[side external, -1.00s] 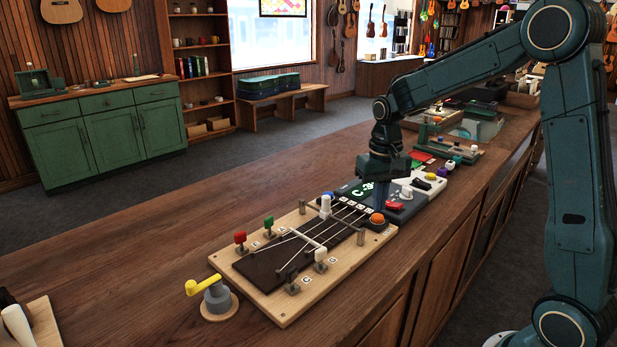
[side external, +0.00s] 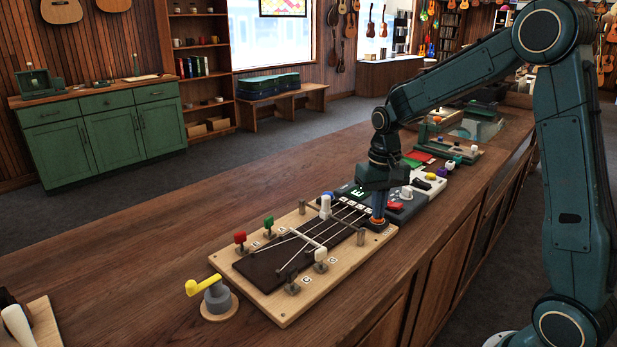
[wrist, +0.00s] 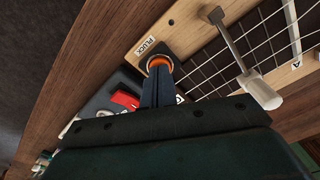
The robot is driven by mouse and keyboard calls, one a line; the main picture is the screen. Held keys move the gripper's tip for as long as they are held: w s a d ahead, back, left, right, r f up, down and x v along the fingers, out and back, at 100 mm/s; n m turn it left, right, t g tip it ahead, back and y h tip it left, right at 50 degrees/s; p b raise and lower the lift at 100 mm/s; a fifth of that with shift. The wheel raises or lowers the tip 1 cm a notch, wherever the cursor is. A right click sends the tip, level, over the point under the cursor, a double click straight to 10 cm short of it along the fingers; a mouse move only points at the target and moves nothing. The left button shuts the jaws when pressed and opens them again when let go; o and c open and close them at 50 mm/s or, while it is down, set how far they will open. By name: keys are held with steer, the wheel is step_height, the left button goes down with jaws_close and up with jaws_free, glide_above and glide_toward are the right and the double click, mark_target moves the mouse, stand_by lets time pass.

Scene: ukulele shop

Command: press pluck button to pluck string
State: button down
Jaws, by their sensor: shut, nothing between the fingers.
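The orange pluck button (wrist: 158,62) sits in a dark ring at the corner of the wooden string board (side external: 290,310), beside the label PLUCK. My gripper (side external: 378,218) is shut and empty, pointing down with its fingertips on the button. In the wrist view, the tips of my gripper (wrist: 158,72) meet the orange cap and cover part of it; how far the cap is pressed cannot be told. Several strings (side external: 342,226) run along the dark fretboard, with a white bar across them. A white-handled lever (side external: 325,206) stands near the button.
A tuner box with a red switch (side external: 394,206) and a lit green letter stands just behind the board. Red and green tuning pegs (side external: 240,238) rise from the board. A yellow crank (side external: 206,287) stands at its near left. The counter left of the board is clear.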

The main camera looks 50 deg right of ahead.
stand_by(0.4)
step_height(320, 180, up, 7)
steer(key=shift+r, duration=0.15)
stand_by(1.0)
stand_by(0.6)
steer(key=s+a+r+n+t, duration=0.2)
steer(key=s+a, duration=0.3)
steer(key=s, duration=0.5)
steer(key=s+a+r+n+t, duration=0.2)
steer(key=s+a, duration=0.4)
steer(key=s, duration=0.4)
steer(key=shift+s+r+n+t, duration=0.35)
steer(key=shift+n+t, duration=0.45)
steer(key=shift+n, duration=0.2)
